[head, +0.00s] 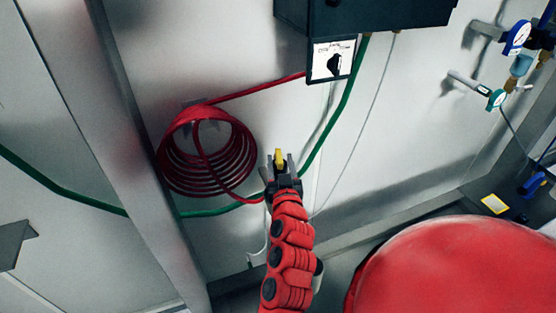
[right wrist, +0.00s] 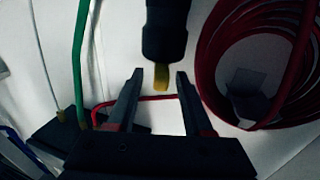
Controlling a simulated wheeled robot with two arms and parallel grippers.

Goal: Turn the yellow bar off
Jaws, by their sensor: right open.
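The yellow bar (head: 279,157) shows just at the tips of my right gripper (head: 278,168) in the head view. In the right wrist view the yellow bar's end (right wrist: 161,79) sticks out of a dark round fitting (right wrist: 163,30). It appears between the two fingertips of the right gripper (right wrist: 159,76), with a gap on each side. The right gripper is open, and I see no contact with the bar. The rest of the bar's fixture is hidden behind the gripper in the head view. My left gripper is not in view.
A coiled red hose (head: 207,150) hangs on the wall, left of the gripper. A green hose (head: 333,118) runs behind it. A dark box with a knob panel (head: 332,62) is above. Gauges (head: 516,38) and a big red round surface (head: 455,270) are on the right.

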